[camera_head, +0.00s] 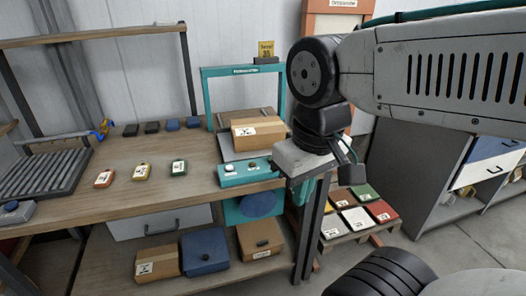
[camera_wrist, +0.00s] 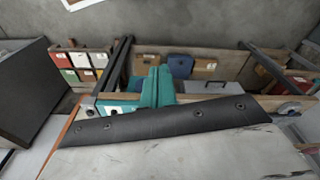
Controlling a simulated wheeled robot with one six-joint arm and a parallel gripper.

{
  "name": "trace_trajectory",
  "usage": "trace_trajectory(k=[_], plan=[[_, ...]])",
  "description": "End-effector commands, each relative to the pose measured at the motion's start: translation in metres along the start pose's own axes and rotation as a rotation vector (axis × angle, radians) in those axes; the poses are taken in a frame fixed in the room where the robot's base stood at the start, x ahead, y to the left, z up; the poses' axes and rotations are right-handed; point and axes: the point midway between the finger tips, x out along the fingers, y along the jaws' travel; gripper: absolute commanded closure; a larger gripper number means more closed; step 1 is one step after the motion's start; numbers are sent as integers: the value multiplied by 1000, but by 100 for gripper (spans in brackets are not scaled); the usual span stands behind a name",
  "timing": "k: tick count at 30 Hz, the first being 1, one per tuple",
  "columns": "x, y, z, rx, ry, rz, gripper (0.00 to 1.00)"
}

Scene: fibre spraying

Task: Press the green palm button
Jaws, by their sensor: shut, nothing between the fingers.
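On the wooden bench, a teal control box (camera_head: 248,172) stands at the front right, with a pale round button (camera_head: 229,168) and another small control beside it. I cannot make out a green palm button clearly on it. A small green-bordered block with a white label (camera_head: 178,168) lies further left on the bench. In the wrist view, a grey and black body fills the lower part and hides much of the bench.
A teal frame (camera_head: 207,98) stands over a cardboard box (camera_head: 258,131) behind the control box. Yellow (camera_head: 141,172) and orange (camera_head: 104,178) blocks lie left. Coloured bins (camera_head: 352,215) and a grey cabinet (camera_head: 430,185) stand right.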

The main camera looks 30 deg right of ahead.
Motion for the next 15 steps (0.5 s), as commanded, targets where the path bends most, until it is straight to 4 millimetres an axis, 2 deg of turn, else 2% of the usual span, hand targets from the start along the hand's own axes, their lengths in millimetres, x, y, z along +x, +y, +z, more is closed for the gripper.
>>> trace_trajectory(k=[11,14,15], plan=[[0,1,-1,4,2,3,100],[1,10,-12,51,20,36,100],[2,16,-21,87,37,62,100]])
